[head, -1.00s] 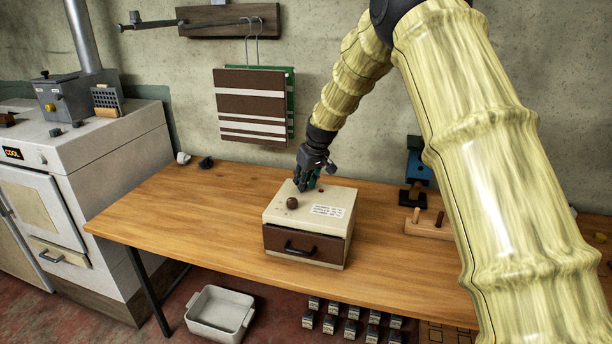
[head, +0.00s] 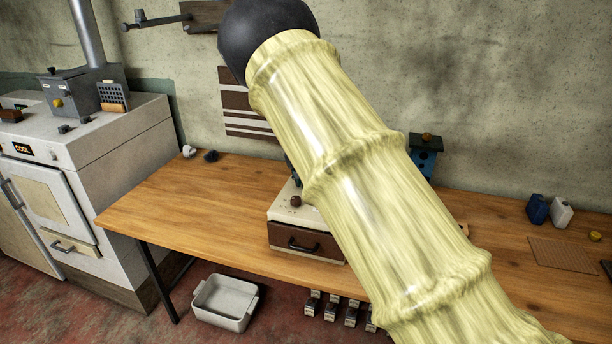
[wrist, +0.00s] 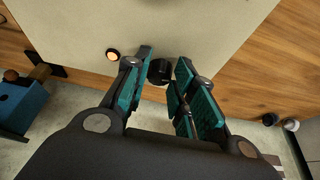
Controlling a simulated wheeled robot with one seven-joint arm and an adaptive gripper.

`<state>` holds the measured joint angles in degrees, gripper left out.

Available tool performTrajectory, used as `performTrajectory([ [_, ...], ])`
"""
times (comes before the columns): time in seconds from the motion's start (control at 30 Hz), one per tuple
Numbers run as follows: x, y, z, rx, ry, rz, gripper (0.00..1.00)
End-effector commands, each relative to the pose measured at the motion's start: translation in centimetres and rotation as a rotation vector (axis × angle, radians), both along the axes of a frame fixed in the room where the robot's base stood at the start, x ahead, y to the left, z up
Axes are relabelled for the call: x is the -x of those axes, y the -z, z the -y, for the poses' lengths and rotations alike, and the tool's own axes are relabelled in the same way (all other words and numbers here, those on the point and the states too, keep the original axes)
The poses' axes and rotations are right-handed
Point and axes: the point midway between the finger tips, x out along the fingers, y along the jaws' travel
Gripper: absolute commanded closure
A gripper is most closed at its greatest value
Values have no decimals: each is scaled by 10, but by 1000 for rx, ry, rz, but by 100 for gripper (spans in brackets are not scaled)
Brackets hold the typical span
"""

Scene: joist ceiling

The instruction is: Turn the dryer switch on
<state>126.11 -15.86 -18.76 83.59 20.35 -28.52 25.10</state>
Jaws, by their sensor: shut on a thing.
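The dryer is a cream box (head: 284,211) with a brown drawer front and black handle, on the wooden table. A round brown knob (head: 296,201) stands on its top. In the wrist view, the dryer's pale top (wrist: 150,22) carries a small glowing orange lamp (wrist: 112,54) and a short black switch (wrist: 160,74) near its edge. My gripper (wrist: 163,62) is over that edge, its teal-padded fingers on either side of the switch and shut on it. In the head view my arm hides the gripper and the dryer's right part.
A white oven-like unit (head: 122,143) stands left of the wooden table (head: 170,205). A blue-green device (head: 424,160) and two small bottles (head: 549,211) are at the table's back right. A white tub (head: 224,304) and several small boxes are below.

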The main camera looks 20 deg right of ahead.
Motion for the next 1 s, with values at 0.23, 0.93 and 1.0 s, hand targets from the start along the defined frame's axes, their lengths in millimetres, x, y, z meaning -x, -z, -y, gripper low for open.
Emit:
performTrajectory([
  [0.23, -1, 2, -2, 1, 143, -3, 98],
  [0.93, -1, 3, -2, -1, 233, -4, 98],
  [1.0, -1, 3, -2, -2, 233, -3, 72],
])
